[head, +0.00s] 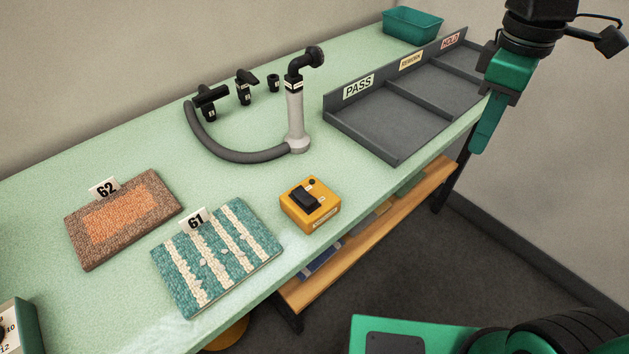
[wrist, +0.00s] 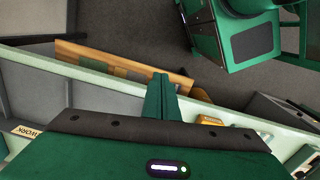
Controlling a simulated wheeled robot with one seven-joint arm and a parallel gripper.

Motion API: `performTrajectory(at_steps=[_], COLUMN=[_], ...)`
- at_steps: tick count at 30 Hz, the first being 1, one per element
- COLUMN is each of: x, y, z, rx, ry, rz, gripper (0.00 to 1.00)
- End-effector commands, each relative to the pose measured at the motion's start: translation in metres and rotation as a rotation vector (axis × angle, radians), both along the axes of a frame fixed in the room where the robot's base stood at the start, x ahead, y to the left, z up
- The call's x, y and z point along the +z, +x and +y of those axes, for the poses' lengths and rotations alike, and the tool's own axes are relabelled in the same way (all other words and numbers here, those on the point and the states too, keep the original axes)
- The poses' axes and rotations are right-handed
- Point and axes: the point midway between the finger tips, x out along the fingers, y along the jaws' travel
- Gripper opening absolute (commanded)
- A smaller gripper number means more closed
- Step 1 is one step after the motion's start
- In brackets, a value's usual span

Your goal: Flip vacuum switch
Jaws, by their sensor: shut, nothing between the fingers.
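The vacuum switch is a black rocker (head: 305,198) on a yellow-orange box (head: 322,214) near the front edge of the bench, right of the sample marked 61. A small round black part sits beside the rocker. I cannot tell which way the rocker is set. My gripper (head: 477,149) hangs at the upper right, pointing down, its green fingers together and empty. It is well apart from the box, near the right end of the sorting tray. In the wrist view the shut fingers (wrist: 160,77) show over the bench edge, and a small yellow box (wrist: 209,121) lies to their right.
A grey upright pipe (head: 295,118) with a dark hose and several black nozzles stands behind the box. The grey tray (head: 397,157) labelled PASS, REWORK and HOLD fills the right. Samples 62 (head: 147,202) and 61 (head: 247,274) lie left. Clear bench surrounds the box.

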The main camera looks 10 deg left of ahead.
Motion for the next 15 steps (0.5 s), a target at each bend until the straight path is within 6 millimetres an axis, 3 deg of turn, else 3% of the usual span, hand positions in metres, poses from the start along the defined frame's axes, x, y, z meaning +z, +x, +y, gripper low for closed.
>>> performTrajectory(at_steps=[1, 6, 10, 15], x=[0.007, 0.029, 0.041, 0.049], y=[0.004, -0.011, -0.037, -0.064], z=[0.037, 0.150, 0.215, 0.260], rx=[0.178, 0.756, 1.099, 1.355], ry=[0.000, 0.007, 0.016, 0.025], rz=[0.006, 0.026, 0.041, 0.053], gripper=[0.00, 0.00, 0.00, 0.00])
